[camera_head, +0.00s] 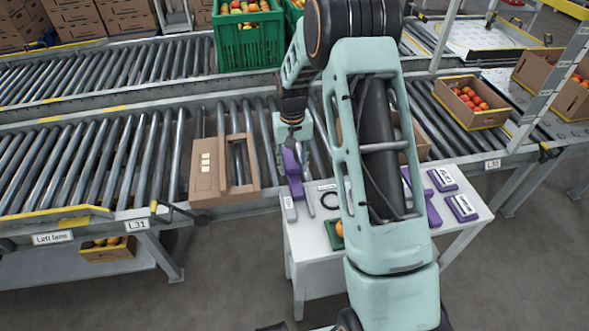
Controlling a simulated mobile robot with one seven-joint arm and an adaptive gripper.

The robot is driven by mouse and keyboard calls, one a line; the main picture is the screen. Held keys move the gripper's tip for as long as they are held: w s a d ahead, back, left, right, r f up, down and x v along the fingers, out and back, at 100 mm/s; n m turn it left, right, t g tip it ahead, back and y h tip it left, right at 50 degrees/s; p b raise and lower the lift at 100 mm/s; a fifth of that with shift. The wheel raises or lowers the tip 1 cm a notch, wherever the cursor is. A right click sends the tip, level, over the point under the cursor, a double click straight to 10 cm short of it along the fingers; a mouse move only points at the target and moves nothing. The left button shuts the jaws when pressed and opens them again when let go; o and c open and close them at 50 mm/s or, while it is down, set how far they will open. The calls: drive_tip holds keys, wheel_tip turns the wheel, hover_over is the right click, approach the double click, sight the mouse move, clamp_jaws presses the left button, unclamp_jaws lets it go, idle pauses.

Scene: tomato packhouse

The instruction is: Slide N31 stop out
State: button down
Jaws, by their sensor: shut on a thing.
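A purple stop (293,174) stands at the near edge of the roller lane, at the left end of the white table. My gripper (292,150) is shut on its upper part. I see no readable label on this stop, so I cannot tell whether it is N31. I cannot tell whether its lower end touches anything. More purple stops with white labels lie on the right of the table, one (441,179) behind another (462,208). My arm hides the middle of the table.
A cardboard box (207,184) lies on the rollers left of the gripper. The white table (300,245) holds a grey labelled piece (289,209), a black ring and a green tray (334,235). A green crate (248,45) and a tomato box (472,117) stand farther back.

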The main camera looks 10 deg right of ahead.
drive_tip(key=shift+w+r, duration=0.15)
drive_tip(key=shift+w, duration=0.25)
drive_tip(key=c, duration=1.3)
unclamp_jaws()
drive_tip(key=shift+o, duration=0.2)
drive_tip(key=shift+s, duration=0.1)
wheel_tip(320, 180, up, 12)
